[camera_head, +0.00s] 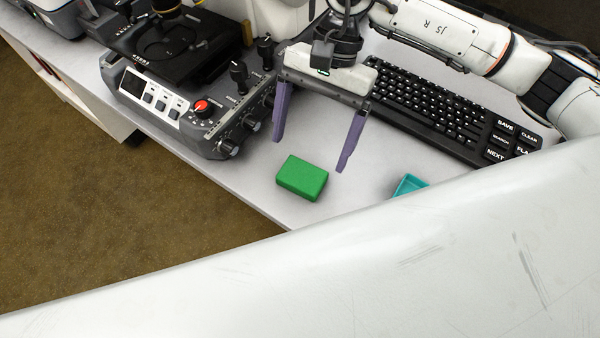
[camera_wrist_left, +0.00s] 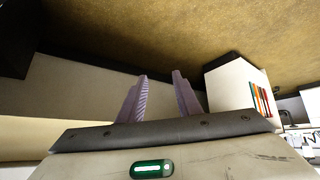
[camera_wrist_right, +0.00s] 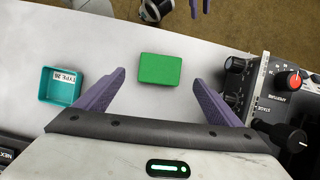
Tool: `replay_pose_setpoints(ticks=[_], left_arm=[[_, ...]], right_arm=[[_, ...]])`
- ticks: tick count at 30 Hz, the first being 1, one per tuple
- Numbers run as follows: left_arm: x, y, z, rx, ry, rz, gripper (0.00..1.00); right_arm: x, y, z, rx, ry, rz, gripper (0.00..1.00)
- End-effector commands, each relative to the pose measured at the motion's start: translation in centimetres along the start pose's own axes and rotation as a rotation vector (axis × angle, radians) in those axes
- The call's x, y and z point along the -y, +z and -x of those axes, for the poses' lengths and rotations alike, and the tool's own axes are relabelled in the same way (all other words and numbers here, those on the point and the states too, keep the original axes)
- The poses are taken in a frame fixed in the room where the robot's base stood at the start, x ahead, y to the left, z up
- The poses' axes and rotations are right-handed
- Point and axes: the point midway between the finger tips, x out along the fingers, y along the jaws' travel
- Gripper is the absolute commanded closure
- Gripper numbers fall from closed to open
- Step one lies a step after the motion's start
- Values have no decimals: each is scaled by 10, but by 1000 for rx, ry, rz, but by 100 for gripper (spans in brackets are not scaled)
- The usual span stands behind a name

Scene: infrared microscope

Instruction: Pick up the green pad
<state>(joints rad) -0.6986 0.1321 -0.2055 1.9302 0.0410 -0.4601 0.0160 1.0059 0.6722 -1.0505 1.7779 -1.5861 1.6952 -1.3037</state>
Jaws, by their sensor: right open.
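The green pad (camera_head: 302,178) lies flat on the light table near its front edge. It also shows whole in the right wrist view (camera_wrist_right: 160,69). My right gripper (camera_head: 311,155) is open and empty, with its purple fingers spread wide. In the right wrist view the pad is ahead of and between the right fingertips (camera_wrist_right: 160,80), not touched by them. My left gripper (camera_wrist_left: 159,77) is empty, its fingers apart, facing brown floor and a white cabinet. It is outside the head view.
A microscope base with a red knob (camera_head: 201,106) stands left of the pad. A black keyboard (camera_head: 436,107) lies behind and right. A teal tray (camera_wrist_right: 47,89) lies on the opposite side from the microscope. A large white surface (camera_head: 380,260) blocks the lower head view.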

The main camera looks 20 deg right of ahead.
Motion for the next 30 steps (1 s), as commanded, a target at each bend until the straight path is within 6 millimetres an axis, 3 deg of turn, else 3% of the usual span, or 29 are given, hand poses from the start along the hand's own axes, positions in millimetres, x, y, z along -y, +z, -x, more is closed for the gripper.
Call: replay_pose_setpoints(ticks=[9, 15, 24, 30], left_arm=[[5, -22, 4, -32, -9, -1, 69], [10, -21, 6, -27, -18, 3, 69], [9, -13, 6, -14, -17, 5, 69], [8, -12, 7, -13, -15, 4, 69]], right_arm=[[-1, 5, -39, 3, 4, 3, 12], [-2, 5, -67, 2, 1, 2, 12], [-1, 4, -72, 0, -1, 3, 12], [-1, 4, -72, 0, -1, 3, 44]])
